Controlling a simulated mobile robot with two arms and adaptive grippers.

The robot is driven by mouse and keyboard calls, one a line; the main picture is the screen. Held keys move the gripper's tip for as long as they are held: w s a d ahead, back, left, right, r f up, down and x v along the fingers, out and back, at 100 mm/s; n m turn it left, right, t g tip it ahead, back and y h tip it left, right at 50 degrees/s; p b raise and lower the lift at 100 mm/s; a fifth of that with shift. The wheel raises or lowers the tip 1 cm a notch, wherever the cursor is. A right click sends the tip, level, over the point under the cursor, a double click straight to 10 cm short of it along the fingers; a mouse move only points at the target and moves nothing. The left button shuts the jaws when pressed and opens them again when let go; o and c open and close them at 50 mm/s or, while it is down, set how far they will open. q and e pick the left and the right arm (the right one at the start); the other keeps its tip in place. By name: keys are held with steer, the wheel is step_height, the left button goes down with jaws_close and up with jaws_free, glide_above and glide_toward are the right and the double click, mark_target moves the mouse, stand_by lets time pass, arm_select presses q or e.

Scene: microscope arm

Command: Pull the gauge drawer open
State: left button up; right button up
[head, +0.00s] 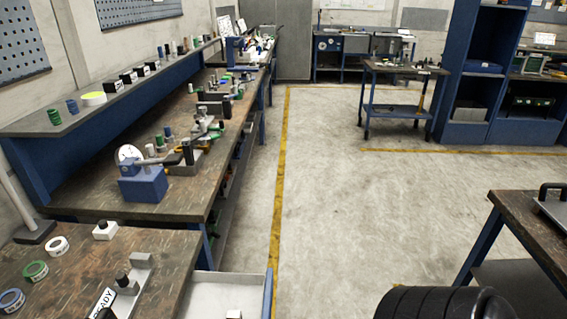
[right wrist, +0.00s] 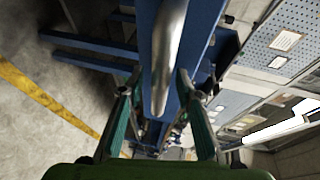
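In the head view a light grey drawer (head: 225,288) with a blue front edge (head: 268,296) stands out from the right side of the near bench, at the bottom of the picture. A small white block (head: 234,314) lies in it. I cannot tell for sure whether this is the gauge drawer. In the right wrist view my right gripper (right wrist: 158,82) has its green fingers apart, one on each side of a silver bar handle (right wrist: 168,45) in front of a blue surface. I see no clear contact. My left gripper is in neither view.
A blue device with a dial (head: 142,182) stands on the long bench. Clear floor (head: 350,210) lies to the right of the drawer.

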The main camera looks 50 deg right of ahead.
steer(key=v, duration=1.2)
steer(key=shift+f, duration=0.1)
